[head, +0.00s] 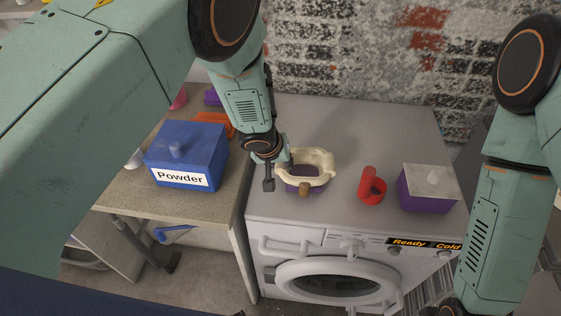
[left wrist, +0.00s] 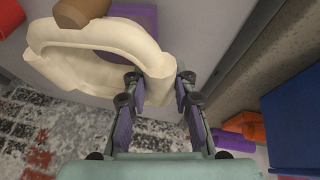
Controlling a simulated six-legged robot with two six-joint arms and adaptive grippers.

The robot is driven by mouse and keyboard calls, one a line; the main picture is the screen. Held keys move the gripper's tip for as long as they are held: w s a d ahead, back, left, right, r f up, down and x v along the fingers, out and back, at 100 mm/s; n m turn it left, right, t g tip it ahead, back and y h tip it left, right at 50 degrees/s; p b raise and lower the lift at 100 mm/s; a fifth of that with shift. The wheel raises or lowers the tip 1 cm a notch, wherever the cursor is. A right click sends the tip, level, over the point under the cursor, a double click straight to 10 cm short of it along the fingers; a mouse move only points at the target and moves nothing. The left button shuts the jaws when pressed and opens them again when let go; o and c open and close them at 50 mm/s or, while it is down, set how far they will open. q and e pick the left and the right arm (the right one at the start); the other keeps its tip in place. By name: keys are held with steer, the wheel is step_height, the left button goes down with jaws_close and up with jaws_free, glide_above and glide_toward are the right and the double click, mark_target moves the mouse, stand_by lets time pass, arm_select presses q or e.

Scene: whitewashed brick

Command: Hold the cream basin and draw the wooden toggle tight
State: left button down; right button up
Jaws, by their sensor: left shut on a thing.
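The cream basin (head: 318,160) stands on the washing machine top, left of its middle. The brown wooden toggle (head: 305,189) is at the basin's front, against a purple part below the rim. My left gripper (head: 282,170) is at the basin's left side. In the left wrist view my left gripper (left wrist: 160,82) has its two fingers on either side of the basin's wall, shut on it. The basin (left wrist: 75,68) and the toggle (left wrist: 80,12) also show there, the toggle cut by the top edge. My right arm reaches down at the right; its gripper is out of frame.
The washing machine (head: 370,225) carries a red piece (head: 372,186) and a purple box with a grey lid (head: 428,188) right of the basin. A blue Powder box (head: 186,155) stands on the left counter (head: 125,200). A brick wall (head: 370,50) stands behind.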

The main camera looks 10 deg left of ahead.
arm_select(q)
steer(key=shift+f, duration=0.1)
stand_by(0.4)
steer(key=c, duration=1.3)
jaws_free()
jaws_close()
